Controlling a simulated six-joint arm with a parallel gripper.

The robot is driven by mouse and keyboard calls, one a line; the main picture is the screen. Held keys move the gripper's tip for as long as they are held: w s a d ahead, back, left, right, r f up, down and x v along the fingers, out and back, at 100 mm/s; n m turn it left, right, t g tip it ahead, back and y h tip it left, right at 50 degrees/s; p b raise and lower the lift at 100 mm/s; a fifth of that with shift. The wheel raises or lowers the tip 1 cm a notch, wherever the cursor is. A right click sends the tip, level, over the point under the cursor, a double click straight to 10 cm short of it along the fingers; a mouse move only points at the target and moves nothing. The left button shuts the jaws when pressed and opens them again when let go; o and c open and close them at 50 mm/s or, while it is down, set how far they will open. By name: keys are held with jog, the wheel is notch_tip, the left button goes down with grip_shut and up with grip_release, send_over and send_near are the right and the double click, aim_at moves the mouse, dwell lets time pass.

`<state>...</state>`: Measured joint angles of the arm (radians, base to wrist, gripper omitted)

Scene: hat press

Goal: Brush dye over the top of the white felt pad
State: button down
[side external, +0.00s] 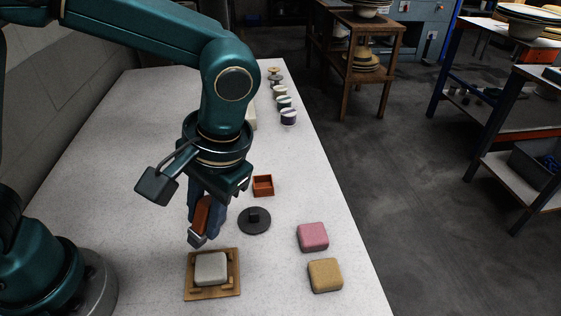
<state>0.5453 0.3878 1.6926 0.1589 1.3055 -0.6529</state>
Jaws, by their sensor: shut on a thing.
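The white felt pad (211,268) is a pale rounded block. It sits in a wooden holder (233,290) on the table near the front. My gripper (205,214) points down just behind the pad and is shut on a brush (201,218) with an orange-brown handle. The brush's pale metal lower end (196,238) hangs near the holder's back edge. Whether the bristles touch anything cannot be told from this view. No dye colour shows on the pad's visible top.
A dark round disc with a knob (254,219) and a small orange open box (263,186) lie behind the pad. A pink block (313,237) and a tan block (325,275) sit to the right. Several small jars (288,116) line the far right edge of the white table (110,150).

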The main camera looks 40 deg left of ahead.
jog(key=shift+f, duration=0.8)
notch_tip(320, 180, down, 2)
jog(key=shift+f, duration=0.15)
jog(key=shift+s+d, duration=1.1)
jog(key=shift+w+a, duration=1.1)
jog(key=shift+w+d, duration=0.75)
jog(key=shift+w, duration=0.05)
jog(key=shift+s+d, duration=1.05)
jog(key=shift+d, duration=0.05)
jog(key=shift+w+a, duration=1.1)
jog(key=shift+a, duration=0.05)
notch_tip(320, 180, up, 8)
jog(key=shift+r, duration=0.2)
